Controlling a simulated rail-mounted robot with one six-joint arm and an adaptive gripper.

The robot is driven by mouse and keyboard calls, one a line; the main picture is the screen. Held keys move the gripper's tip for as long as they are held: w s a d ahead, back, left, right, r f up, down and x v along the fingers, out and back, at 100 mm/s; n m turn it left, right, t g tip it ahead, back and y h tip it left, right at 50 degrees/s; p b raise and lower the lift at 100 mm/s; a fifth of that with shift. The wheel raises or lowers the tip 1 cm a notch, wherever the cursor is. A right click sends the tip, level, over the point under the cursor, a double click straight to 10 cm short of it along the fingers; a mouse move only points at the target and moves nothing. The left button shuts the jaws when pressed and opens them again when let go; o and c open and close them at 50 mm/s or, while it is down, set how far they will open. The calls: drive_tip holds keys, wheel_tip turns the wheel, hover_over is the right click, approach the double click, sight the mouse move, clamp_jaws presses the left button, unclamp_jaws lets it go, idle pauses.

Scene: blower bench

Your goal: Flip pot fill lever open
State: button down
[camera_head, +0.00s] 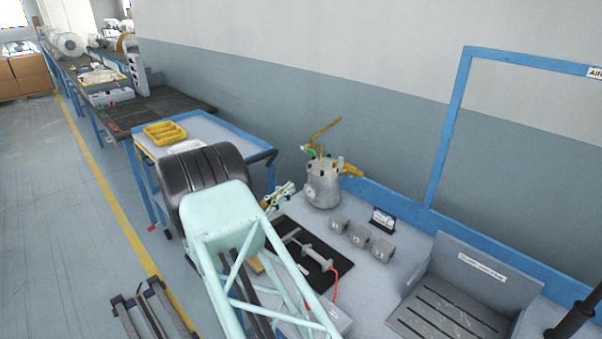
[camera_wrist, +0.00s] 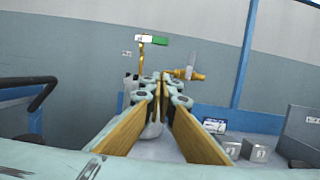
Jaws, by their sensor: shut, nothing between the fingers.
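The metal pot (camera_head: 323,187) stands at the back of the blue-edged bench, under a brass pipe (camera_head: 326,129). A green lever (camera_head: 310,150) sits on this pipe; in the wrist view the green lever (camera_wrist: 174,41) lies roughly level beside a white part. A second brass valve (camera_head: 352,170) juts from the pot's right side; in the wrist view it carries a pale upright handle (camera_wrist: 191,62). My gripper (camera_head: 290,187) is left of the pot, apart from the levers. In the wrist view my gripper (camera_wrist: 162,78) is shut and empty, and its fingers hide most of the pot.
Several grey blocks (camera_head: 358,236) and a small sign (camera_head: 382,220) stand right of the pot. A black mat (camera_head: 318,262) with a tool lies in front. A slotted grey fixture (camera_head: 450,300) is at right. Blue frame posts (camera_head: 450,130) rise behind the bench.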

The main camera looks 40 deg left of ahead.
sight(311, 152)
drive_tip(key=w+r+b, duration=0.2)
drive_tip(key=w+r, duration=0.4)
drive_tip(key=w, duration=0.3)
drive_tip(key=shift+w+d+r, duration=0.15)
drive_tip(key=shift+w+d, duration=0.15)
drive_tip(key=shift+d, duration=0.15)
idle(0.6)
drive_tip(key=shift+s+a+r, duration=0.1)
drive_tip(key=shift+s+r, duration=0.05)
drive_tip(key=shift+n, duration=0.3)
